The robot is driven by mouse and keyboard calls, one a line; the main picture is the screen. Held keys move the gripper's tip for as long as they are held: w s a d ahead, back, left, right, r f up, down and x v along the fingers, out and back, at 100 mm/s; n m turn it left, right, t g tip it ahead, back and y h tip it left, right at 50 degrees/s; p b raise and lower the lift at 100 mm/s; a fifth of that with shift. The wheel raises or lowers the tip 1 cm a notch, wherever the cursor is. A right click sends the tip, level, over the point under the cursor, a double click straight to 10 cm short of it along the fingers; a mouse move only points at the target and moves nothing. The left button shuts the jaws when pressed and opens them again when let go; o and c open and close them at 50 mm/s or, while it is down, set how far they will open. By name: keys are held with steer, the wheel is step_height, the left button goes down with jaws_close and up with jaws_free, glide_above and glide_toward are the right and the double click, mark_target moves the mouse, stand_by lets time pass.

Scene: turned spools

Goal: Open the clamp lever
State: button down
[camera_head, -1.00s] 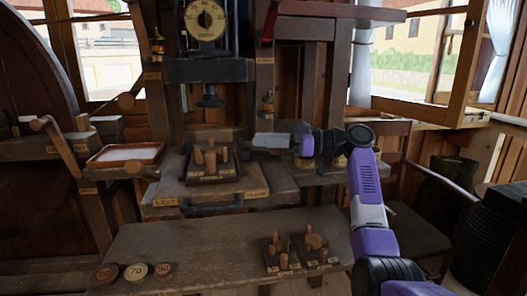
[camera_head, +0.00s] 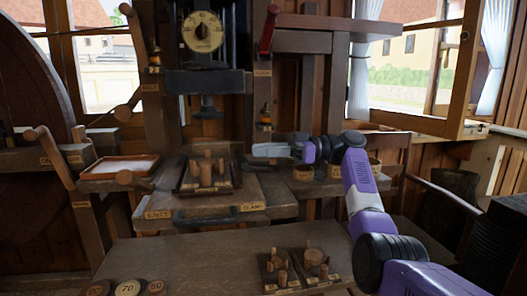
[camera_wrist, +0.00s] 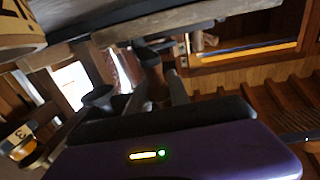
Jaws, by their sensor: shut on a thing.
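The press bench carries a "CLAMP" label (camera_head: 252,206) on its front right. My gripper (camera_head: 262,150) is above and behind that label, just right of the spool tray. In the wrist view, the dark fingers of my gripper (camera_wrist: 140,96) are closed around a brown wooden handle (camera_wrist: 152,75), which I take for the clamp lever. Its lower part is hidden by the gripper, and in the head view the gripper hides the lever. How far the lever is turned cannot be told.
A dark tray (camera_head: 181,190) with several wooden spools stands left of my gripper. The press head (camera_head: 207,82) hangs above it. A red-handled lever (camera_head: 269,28) is above my gripper. Small wooden boxes (camera_head: 303,173) stand to the right.

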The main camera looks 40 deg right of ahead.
steer(key=shift+f, duration=0.1)
steer(key=c, duration=1.2)
jaws_free()
steer(key=v, duration=0.7)
steer(key=shift+s+d+p, duration=0.25)
steer(key=shift+d+p, duration=0.05)
steer(key=shift+p, duration=0.1)
steer(key=shift+s, duration=0.1)
